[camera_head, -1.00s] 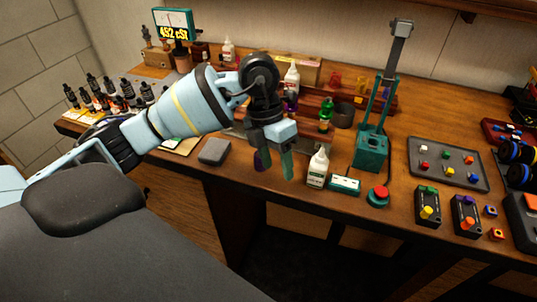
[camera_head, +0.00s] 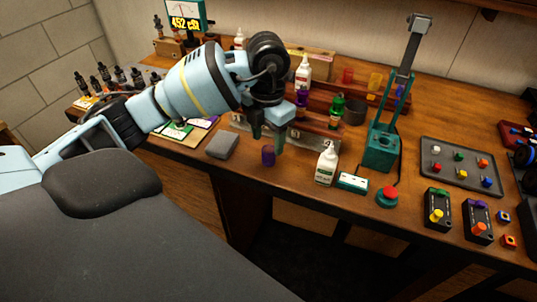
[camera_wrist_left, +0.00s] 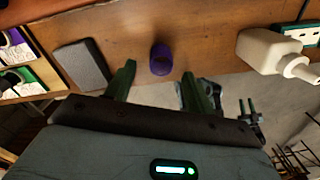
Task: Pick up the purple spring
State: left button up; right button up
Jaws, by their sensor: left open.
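The purple spring (camera_head: 268,155) looks like a small purple cylinder standing near the table's front edge, between a grey block and a white bottle. My left gripper (camera_head: 268,140) is open and empty, just behind and above it in the head view. In the left wrist view the purple spring (camera_wrist_left: 160,60) lies in line with the gap between the green fingers (camera_wrist_left: 156,76), slightly past their tips and apart from both. My right gripper is not in view.
The grey block (camera_head: 222,146) is to the left and the white bottle (camera_head: 327,163) to the right. A white-topped teal box (camera_head: 352,183), a red button (camera_head: 387,196) and a teal press (camera_head: 381,150) stand further right. Wooden racks stand behind.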

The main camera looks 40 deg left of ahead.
aim_at(269, 147)
pick_arm(q)
notch_tip(269, 147, down, 4)
jog(key=shift+f, duration=0.25)
jog(key=c, duration=1)
jog(key=shift+r, duration=0.1)
jog(key=shift+w+r, duration=0.1)
jog(key=shift+r, duration=0.35)
jog(key=r, duration=0.1)
jog(key=d+r, duration=0.1)
jog(key=shift+r, duration=0.3)
jog(key=d, duration=0.5)
jog(key=s+d+r, duration=0.1)
jog(key=d, duration=0.4)
jog(key=s+d+b, duration=0.1)
jog(key=d, duration=0.4)
jog(key=shift+s+r, duration=0.15)
jog(key=shift+r, duration=0.05)
